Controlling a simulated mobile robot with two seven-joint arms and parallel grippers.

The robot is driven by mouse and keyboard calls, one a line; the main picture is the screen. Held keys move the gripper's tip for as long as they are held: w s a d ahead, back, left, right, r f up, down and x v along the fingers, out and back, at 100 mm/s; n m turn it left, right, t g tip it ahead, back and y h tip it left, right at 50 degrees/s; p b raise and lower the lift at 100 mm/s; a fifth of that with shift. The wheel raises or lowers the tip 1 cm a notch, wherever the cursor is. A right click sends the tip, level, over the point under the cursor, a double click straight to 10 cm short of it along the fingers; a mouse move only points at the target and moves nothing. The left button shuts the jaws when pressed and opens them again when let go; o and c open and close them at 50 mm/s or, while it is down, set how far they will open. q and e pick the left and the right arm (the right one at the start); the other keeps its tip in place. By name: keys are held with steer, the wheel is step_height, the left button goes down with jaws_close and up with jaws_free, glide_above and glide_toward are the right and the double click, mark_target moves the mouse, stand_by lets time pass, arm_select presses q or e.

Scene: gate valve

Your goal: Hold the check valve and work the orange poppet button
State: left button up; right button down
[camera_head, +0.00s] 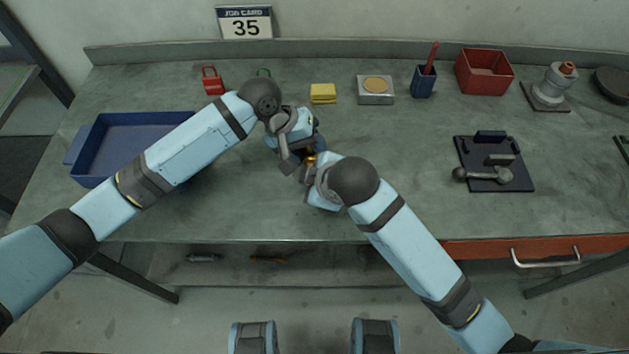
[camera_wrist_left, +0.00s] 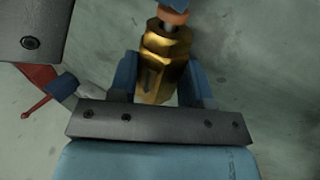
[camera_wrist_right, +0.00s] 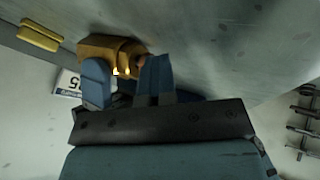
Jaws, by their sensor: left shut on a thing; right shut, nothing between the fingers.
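The brass check valve (camera_wrist_left: 163,62) is held between the two blue fingers of my left gripper (camera_wrist_left: 165,80), off the table. A little of its brass shows in the head view (camera_head: 310,158), and its body shows in the right wrist view (camera_wrist_right: 105,47). The orange poppet button (camera_wrist_left: 172,15) is at the valve's end. My right gripper (camera_wrist_right: 156,68) is shut and empty, its fingertips right at the button end. They partly hide the button in the right wrist view. I cannot tell whether the button is pressed in.
A blue tray (camera_head: 82,152) lies left on the bench. Along the back are a red padlock (camera_head: 213,82), yellow sponge (camera_head: 323,94), metal plate with a tan disc (camera_head: 376,98), blue cup (camera_head: 422,84) and red bin (camera_head: 484,71). A dark fixture (camera_head: 515,180) lies right. The front middle is clear.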

mark_target(314, 209)
arm_select(q)
steer(key=shift+s+d, duration=0.15)
steer(key=shift+s, duration=0.1)
arm_select(e)
steer(key=shift+w+r, duration=0.1)
arm_select(q)
steer(key=shift+f, duration=0.1)
arm_select(e)
steer(key=s, duration=0.4)
steer(key=shift+s+a, duration=0.15)
steer(key=shift+s, duration=0.15)
arm_select(q)
steer(key=shift+w, duration=0.15)
arm_select(e)
steer(key=v, duration=0.9)
steer(key=shift+s+r, duration=0.15)
steer(key=shift+r, duration=0.2)
arm_select(q)
steer(key=o, duration=1.1)
arm_select(e)
steer(key=shift+d, duration=0.2)
